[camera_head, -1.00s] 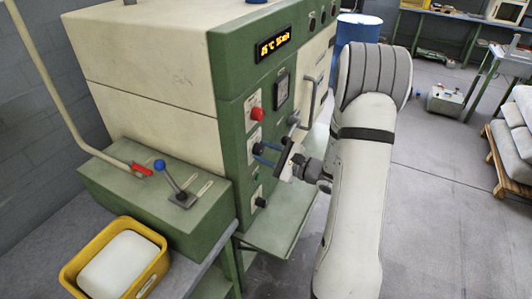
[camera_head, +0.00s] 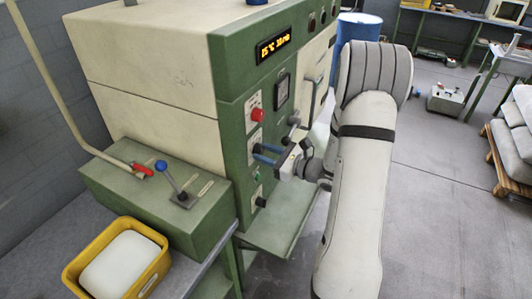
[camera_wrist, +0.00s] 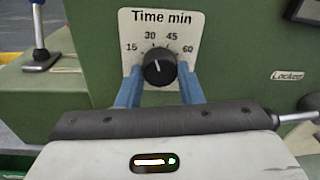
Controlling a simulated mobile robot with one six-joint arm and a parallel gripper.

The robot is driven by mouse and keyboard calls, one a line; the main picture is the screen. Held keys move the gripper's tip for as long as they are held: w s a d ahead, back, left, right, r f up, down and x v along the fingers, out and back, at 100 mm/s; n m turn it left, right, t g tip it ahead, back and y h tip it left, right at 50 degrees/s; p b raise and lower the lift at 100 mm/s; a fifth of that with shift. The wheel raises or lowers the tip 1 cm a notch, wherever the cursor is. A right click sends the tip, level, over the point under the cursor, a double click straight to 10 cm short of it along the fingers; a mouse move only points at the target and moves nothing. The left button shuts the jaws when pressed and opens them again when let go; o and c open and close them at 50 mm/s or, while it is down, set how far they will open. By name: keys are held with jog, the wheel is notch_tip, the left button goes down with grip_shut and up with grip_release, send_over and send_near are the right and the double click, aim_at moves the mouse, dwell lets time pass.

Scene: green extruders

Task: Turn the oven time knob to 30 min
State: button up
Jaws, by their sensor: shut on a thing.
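The black time knob (camera_wrist: 159,69) sits on a white plate (camera_wrist: 191,24) marked "Time min" with 15, 30, 45 and 60. Its white pointer line points up and slightly left, towards the 30 mark. My gripper (camera_wrist: 159,86) is shut on the knob, with one blue finger on each side. In the head view my gripper (camera_head: 266,154) reaches the green front panel from the right, and its fingers hide the knob there. The lit display (camera_head: 273,45) on the oven (camera_head: 228,120) shows a temperature and minutes, apparently 30 min.
A red button (camera_head: 257,115) is above my gripper and another black knob (camera_head: 261,201) below it. A handle (camera_head: 308,97) stands out to the right. A green shelf (camera_head: 285,225) lies below. A yellow bin (camera_head: 117,262) stands at lower left.

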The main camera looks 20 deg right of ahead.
dwell(0.3)
jog(key=o, duration=1)
jog(key=b+v, duration=0.2)
jog(key=v, duration=0.5)
jog(key=shift+s+d+r, duration=0.1)
jog(key=shift+s+d, duration=0.15)
jog(key=shift+s, duration=0.05)
